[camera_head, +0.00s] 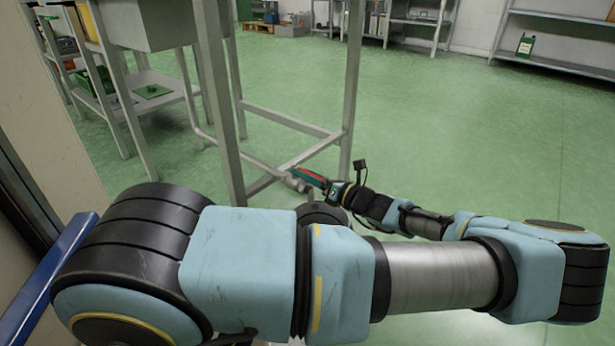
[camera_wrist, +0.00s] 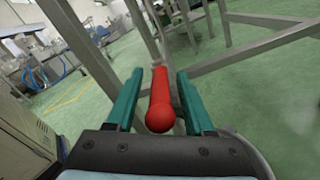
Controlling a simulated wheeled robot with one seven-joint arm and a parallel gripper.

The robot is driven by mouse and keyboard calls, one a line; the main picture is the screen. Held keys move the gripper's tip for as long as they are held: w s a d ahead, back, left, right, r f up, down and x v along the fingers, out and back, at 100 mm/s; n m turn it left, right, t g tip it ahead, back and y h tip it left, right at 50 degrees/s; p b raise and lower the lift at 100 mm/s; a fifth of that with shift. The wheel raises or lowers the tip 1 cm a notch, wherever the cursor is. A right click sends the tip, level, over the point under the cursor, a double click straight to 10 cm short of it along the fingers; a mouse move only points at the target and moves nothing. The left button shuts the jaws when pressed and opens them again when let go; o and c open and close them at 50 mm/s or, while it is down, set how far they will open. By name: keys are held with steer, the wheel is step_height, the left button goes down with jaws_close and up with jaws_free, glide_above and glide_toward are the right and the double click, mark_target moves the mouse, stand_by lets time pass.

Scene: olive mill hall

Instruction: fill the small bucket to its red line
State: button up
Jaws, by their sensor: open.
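A red lever with a rounded end (camera_wrist: 160,103) lies between the two teal fingers of my gripper (camera_wrist: 160,74) in the wrist view. The fingers are open, with a gap showing on each side of the lever. In the head view my gripper (camera_head: 303,174) is beside a steel stand, and a strip of the red lever (camera_head: 308,178) shows between the fingers. A grey pipe with a fitting (camera_head: 297,184) runs down to this spot from the stand. I cannot make out the small bucket or its red line; my arm covers much of the area below.
The stand's steel legs (camera_head: 347,100) and cross bars are close around my gripper. A side table with a lower shelf (camera_head: 135,100) stands to the left. Shelving (camera_head: 560,48) lines the back wall. The green floor (camera_head: 460,110) to the right is clear.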

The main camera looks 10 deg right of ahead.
steer(key=shift+c, duration=0.4)
jaws_close()
stand_by(0.9)
